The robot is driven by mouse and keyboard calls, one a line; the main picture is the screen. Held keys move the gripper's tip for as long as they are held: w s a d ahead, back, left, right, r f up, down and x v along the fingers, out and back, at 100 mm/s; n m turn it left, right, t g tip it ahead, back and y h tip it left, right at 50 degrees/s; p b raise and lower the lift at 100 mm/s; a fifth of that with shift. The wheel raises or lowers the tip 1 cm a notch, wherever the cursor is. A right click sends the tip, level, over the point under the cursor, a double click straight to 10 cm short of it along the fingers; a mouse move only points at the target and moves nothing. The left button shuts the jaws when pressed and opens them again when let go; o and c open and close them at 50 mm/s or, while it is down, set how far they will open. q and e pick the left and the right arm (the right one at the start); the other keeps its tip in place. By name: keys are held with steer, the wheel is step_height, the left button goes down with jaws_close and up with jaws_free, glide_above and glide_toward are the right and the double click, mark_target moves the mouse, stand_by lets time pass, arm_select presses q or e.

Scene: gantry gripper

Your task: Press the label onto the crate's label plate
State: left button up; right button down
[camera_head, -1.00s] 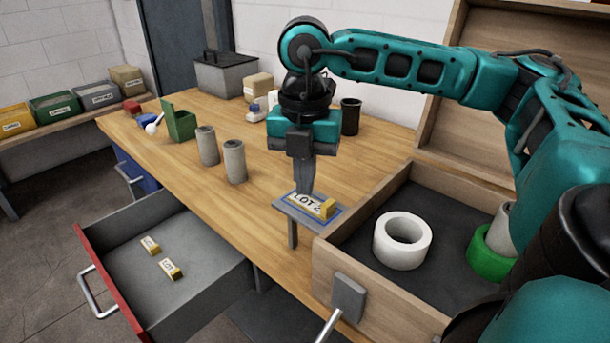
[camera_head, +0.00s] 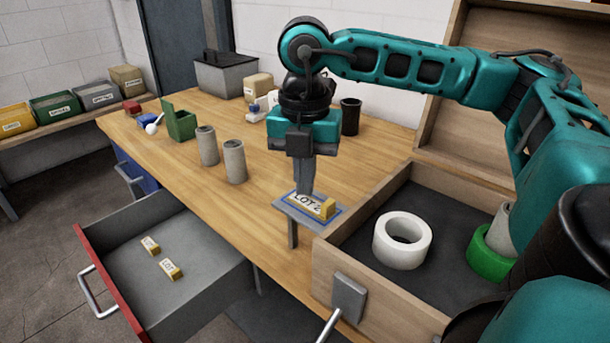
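A yellow block with a white label reading "LOT 2" (camera_head: 312,203) lies on a small grey plate with a blue outline (camera_head: 287,207). The plate sits on a post at the table's front edge, beside the wooden crate (camera_head: 330,275). My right gripper (camera_head: 306,190) points straight down with its fingertips at the label's upper edge. The fingers look close together; whether they touch or hold the label cannot be told. My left gripper is not in view.
An open grey drawer (camera_head: 200,285) at left holds two small yellow labelled blocks (camera_head: 169,268). The crate holds a white tape roll (camera_head: 402,240) and a green roll (camera_head: 488,254). Two grey cylinders (camera_head: 233,161) and a green box (camera_head: 181,125) stand on the table (camera_head: 270,165).

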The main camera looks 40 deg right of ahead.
steer(key=shift+f, duration=0.2)
steer(key=shift+f+b, duration=0.65)
steer(key=shift+b, duration=0.1)
steer(key=shift+r+p, duration=2.6)
steer(key=shift+r, duration=0.95)
steer(key=shift+s+a, duration=0.1)
